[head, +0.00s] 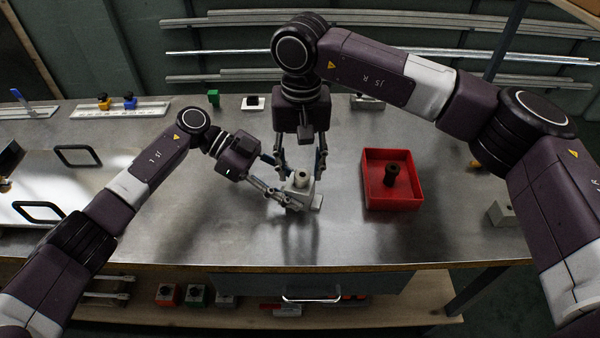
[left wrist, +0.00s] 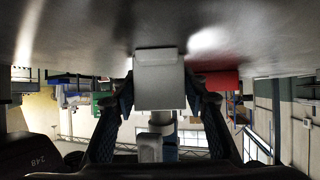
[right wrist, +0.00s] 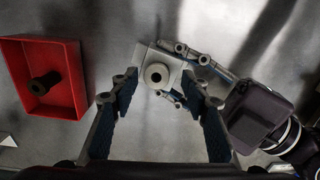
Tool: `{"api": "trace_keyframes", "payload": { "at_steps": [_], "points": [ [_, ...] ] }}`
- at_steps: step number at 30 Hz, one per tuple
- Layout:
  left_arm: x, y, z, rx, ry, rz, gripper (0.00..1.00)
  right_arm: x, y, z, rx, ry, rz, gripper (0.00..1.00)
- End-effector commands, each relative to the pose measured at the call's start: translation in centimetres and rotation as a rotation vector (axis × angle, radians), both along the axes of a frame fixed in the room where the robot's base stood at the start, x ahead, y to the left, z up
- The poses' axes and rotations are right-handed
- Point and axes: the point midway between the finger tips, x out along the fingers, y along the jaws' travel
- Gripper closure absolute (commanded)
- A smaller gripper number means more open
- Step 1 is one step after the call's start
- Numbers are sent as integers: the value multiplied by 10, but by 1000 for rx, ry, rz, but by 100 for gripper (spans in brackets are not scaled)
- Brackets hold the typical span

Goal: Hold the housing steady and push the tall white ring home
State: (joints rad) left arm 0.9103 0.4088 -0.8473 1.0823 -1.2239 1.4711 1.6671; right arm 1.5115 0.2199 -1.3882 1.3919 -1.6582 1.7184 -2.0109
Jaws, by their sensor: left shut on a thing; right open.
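The pale grey housing (head: 297,191) is a block with a flat foot on the bench. My left gripper (head: 283,196) is shut on it from the left, and its fingers also flank the block (left wrist: 160,85) in the left wrist view. The white ring (head: 301,177), with a dark round hole, is upright on top of the housing. In the right wrist view the ring (right wrist: 156,74) shows from above. My right gripper (head: 301,172) points down, open, with a finger on either side of the ring and apart from it. How deep the ring sits cannot be told.
A red tray (head: 368,202) with a black flanged part (head: 391,173) stands to the right. A green block (head: 213,98) and a white block with a dark top (head: 253,103) lie at the back. The bench front is clear.

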Motion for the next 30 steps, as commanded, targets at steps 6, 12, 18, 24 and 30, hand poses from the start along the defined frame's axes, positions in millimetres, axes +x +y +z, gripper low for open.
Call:
{"api": "trace_keyframes", "payload": {
  "at_steps": [6,12,18,24,30],
  "points": [
    [0,0,0,0,0,1,81,1,1,50,1,-5,1,57],
    [0,0,0,0,0,1,81,0,0,83,1,-2,1,57],
    [0,0,0,0,0,1,81,0,0,96,1,-1,1,57],
    [0,0,0,0,0,1,81,0,0,96,0,-1,1,57],
    [0,0,0,0,-1,2,81,0,0,94,-3,-1,13,73]
  ]
}}
